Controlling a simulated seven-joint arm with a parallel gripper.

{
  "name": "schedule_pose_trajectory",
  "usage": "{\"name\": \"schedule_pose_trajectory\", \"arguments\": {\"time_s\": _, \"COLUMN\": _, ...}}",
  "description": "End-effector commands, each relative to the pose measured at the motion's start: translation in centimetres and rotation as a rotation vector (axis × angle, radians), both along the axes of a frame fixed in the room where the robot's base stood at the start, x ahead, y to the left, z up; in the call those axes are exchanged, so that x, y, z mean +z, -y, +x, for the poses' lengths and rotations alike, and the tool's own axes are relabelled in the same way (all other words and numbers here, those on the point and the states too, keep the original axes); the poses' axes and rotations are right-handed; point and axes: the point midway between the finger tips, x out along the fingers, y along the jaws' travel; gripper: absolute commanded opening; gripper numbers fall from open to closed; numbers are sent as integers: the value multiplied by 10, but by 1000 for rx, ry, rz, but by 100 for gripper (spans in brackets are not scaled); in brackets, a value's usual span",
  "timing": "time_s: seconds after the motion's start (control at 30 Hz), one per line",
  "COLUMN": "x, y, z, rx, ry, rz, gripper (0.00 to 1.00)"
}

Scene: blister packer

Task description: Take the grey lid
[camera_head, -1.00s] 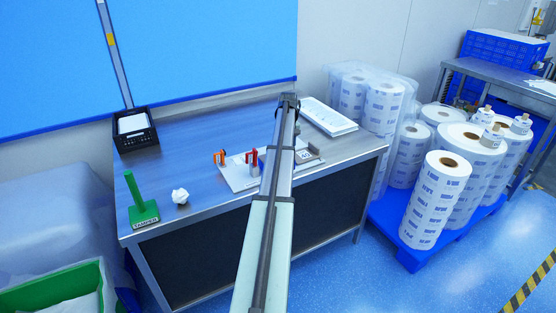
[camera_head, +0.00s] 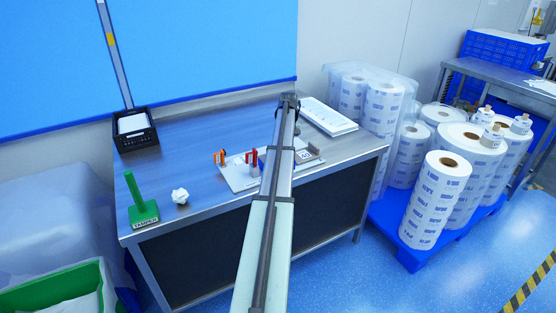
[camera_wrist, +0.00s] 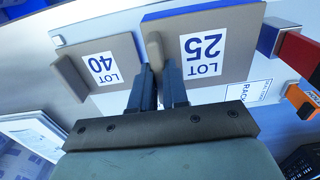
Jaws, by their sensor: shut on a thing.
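In the wrist view, a flat grey-brown lid (camera_wrist: 222,30) labelled LOT 25 has a blue edge along its far side. A raised grip (camera_wrist: 155,50) stands on its left edge. My gripper (camera_wrist: 158,78) has its two dark fingers closed on this grip. A second grey-brown piece (camera_wrist: 118,42) labelled LOT 40 lies to the left, with a similar grip; it also shows in the head view (camera_head: 306,156). In the head view my arm hides the fingers and most of the LOT 25 lid.
A light rack plate (camera_head: 240,179) on the metal table (camera_head: 200,150) also holds a red piece (camera_head: 252,157) and an orange piece (camera_head: 220,157).

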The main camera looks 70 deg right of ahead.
Motion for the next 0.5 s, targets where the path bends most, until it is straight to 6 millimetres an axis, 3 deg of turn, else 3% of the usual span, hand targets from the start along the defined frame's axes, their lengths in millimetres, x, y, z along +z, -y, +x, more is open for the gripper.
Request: {"name": "schedule_pose_trajectory", "arguments": {"time_s": 0.5, "x": 6, "y": 0, "z": 0, "rx": 0, "ry": 0, "rz": 0, "gripper": 0}}
